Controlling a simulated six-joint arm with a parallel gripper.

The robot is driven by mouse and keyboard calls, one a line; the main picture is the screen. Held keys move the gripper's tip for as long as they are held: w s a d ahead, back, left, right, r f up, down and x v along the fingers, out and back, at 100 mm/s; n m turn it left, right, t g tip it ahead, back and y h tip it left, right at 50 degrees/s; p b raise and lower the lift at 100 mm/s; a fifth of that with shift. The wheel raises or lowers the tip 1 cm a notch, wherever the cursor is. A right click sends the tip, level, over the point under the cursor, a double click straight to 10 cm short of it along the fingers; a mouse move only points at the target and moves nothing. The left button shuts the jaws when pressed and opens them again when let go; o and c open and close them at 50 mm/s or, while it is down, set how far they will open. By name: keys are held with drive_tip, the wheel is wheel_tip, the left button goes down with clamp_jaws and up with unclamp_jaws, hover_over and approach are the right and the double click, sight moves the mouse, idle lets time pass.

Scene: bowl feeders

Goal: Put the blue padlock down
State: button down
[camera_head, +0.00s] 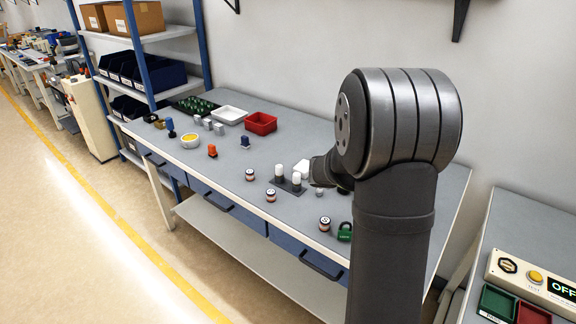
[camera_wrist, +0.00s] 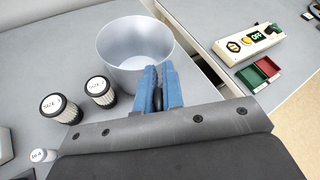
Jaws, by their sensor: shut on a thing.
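In the wrist view my gripper (camera_wrist: 158,96) has two blue fingers shut close together on a thin dark piece (camera_wrist: 158,100). I take this as part of the blue padlock; its body is hidden, so I cannot tell its tilt or height. The fingers overlap the near right rim of a grey metal bowl (camera_wrist: 125,68) in the picture; I cannot tell whether they touch it. In the head view my wrist and arm hide the bowl and the padlock, and only part of my gripper may show. A green padlock (camera_head: 344,232) stands near the bench's front edge.
Two striped SIZE 3 cylinders (camera_wrist: 58,108) (camera_wrist: 100,92) and a small white-capped jar (camera_wrist: 42,155) stand left. A red bin (camera_head: 260,123) and white bin (camera_head: 229,114) stand at the back. A control box (camera_wrist: 247,42) is across a gap.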

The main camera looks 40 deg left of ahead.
drive_tip(key=w+a+r+n+y, duration=0.1)
drive_tip(key=w+a+n+y, duration=0.6)
drive_tip(key=a, duration=1.1)
drive_tip(key=w+a+y, duration=0.6)
drive_tip(key=w+a, duration=0.4)
drive_tip(key=a, duration=0.7)
drive_tip(key=shift+t+h, duration=0.4)
drive_tip(key=s+a+f, duration=0.1)
drive_tip(key=a+f, duration=0.2)
drive_tip(key=f, duration=0.1)
drive_tip(key=s+a+f, duration=0.1)
drive_tip(key=a+f, duration=0.6)
drive_tip(key=a, duration=0.1)
drive_tip(key=shift+s+a+f, duration=0.1)
drive_tip(key=shift+s+f, duration=0.3)
drive_tip(key=shift+f, duration=2)
drive_tip(key=shift+f, duration=0.2)
drive_tip(key=c, duration=1.5)
unclamp_jaws()
drive_tip(key=shift+c, duration=0.2)
